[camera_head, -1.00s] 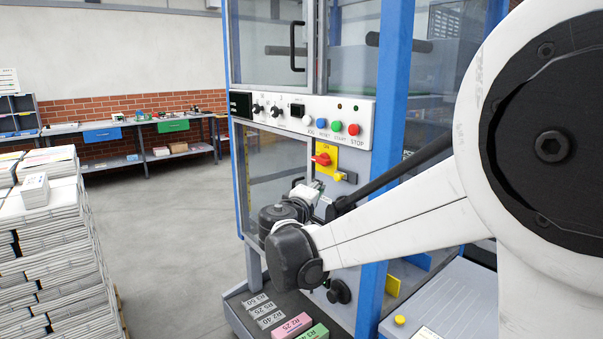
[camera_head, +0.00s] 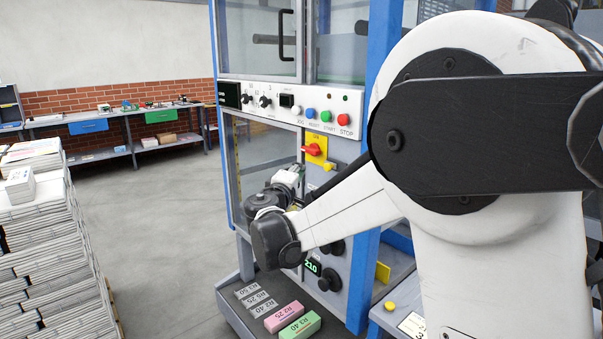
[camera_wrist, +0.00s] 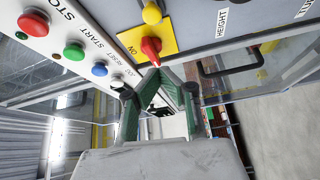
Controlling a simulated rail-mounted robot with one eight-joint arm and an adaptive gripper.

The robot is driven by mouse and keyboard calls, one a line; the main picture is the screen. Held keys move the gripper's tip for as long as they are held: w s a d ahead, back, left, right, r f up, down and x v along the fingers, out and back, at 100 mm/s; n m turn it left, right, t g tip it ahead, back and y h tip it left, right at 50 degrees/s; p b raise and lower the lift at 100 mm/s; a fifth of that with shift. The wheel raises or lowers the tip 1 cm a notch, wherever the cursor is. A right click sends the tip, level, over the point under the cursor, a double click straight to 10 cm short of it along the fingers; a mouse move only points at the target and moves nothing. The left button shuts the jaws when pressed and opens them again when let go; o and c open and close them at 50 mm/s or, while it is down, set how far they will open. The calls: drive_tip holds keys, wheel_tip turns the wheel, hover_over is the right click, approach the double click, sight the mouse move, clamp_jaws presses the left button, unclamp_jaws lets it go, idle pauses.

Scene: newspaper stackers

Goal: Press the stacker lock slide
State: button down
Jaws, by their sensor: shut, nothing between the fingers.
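The stacker's control panel carries a small yellow knob (camera_head: 329,166) on a metal piece, which looks like the lock slide. It lies just below and right of a red rotary switch (camera_head: 312,150) on a yellow plate. In the wrist view the yellow knob (camera_wrist: 152,13) shows at the top, beyond the red switch (camera_wrist: 151,50). My gripper (camera_wrist: 158,78) is shut and empty, its green-sided fingers meeting just below the red switch in that picture. In the head view my gripper (camera_head: 290,172) is partly hidden by my wrist, left of the yellow knob. Contact cannot be told.
Jog, reset, start (camera_head: 327,116) and stop (camera_head: 344,118) buttons sit above the switch. A black knob (camera_head: 330,280) and a green display (camera_head: 312,266) are lower down. Pink (camera_head: 284,317) and green (camera_head: 300,326) blocks lie below. Paper stacks (camera_head: 45,245) stand left; floor between is clear.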

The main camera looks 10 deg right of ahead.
sight(311, 150)
drive_tip(key=w+d, duration=0.3)
drive_tip(key=d, duration=0.3)
drive_tip(key=shift+p, duration=0.4)
drive_tip(key=shift+w+f, duration=0.15)
